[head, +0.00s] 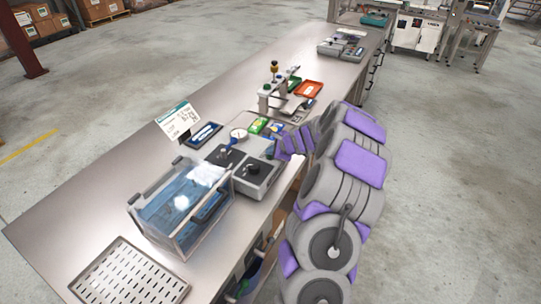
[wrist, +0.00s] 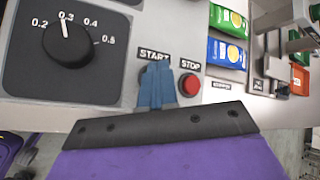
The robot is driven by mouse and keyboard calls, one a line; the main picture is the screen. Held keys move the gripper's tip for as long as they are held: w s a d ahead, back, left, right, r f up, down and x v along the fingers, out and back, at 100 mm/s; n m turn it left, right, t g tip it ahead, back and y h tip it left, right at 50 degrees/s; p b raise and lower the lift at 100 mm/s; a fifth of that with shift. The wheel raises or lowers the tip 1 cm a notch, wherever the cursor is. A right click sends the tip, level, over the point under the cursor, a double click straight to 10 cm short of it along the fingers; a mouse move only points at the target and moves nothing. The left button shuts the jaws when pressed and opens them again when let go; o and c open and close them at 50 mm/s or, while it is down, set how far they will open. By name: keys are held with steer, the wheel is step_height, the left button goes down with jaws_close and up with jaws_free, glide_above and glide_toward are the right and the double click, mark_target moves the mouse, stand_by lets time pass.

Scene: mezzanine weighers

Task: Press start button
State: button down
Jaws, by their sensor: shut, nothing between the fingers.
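In the wrist view, my gripper (wrist: 157,92) is shut and empty, its blue fingers pointing at the control panel just below the START label (wrist: 154,55). The fingers cover the start button, so I cannot tell whether they touch it. The red stop button (wrist: 189,85) sits right beside the fingers, under the STOP label (wrist: 191,65). In the head view, my arm reaches over the bench edge toward the grey machine (head: 262,178); the gripper itself is hard to make out there.
A black dial (wrist: 68,40) is left of the buttons. Green (wrist: 228,20) and blue (wrist: 226,52) packets lie to the right. On the bench stand a clear water tank (head: 165,222), a perforated tray (head: 125,273) and a red tray (head: 308,89). Floor right of my arm is clear.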

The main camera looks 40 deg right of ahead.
steer(key=shift+r, duration=0.1)
steer(key=shift+r+p, duration=0.75)
steer(key=shift+p, duration=0.2)
step_height(320, 180, up, 5)
steer(key=p, duration=0.5)
stand_by(0.6)
